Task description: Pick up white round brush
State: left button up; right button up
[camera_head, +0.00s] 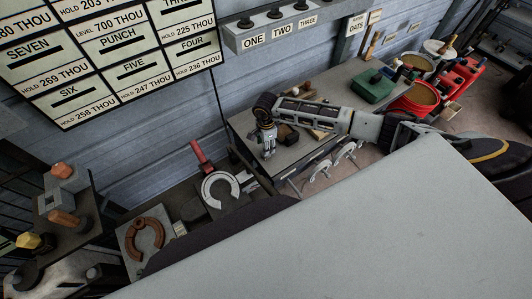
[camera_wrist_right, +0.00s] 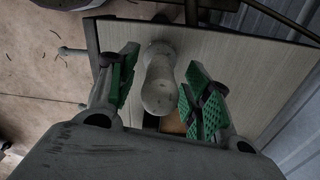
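The white round brush (camera_wrist_right: 159,80) shows in the right wrist view as a pale, bottle-shaped thing with a rounded near end. It lies at the table top (camera_wrist_right: 225,60). My right gripper (camera_wrist_right: 158,85) is open, with its green-padded fingers on either side of the brush. A gap shows on both sides, so it is not gripped. In the head view my right gripper (camera_head: 268,149) points down over the grey workbench (camera_head: 283,155), and I cannot make out the brush there. My left gripper is not in view.
A green box (camera_head: 371,86) and red buckets (camera_head: 418,97) stand further right. Horseshoes (camera_head: 146,240) lie at lower left. The wall rises behind the bench.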

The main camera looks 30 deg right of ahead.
grip_shut()
jog(key=shift+r, duration=0.2)
jog(key=shift+r+b, duration=0.9)
jog(key=shift+r, duration=3.95)
jog(key=shift+c, duration=2.3)
grip_release()
grip_shut()
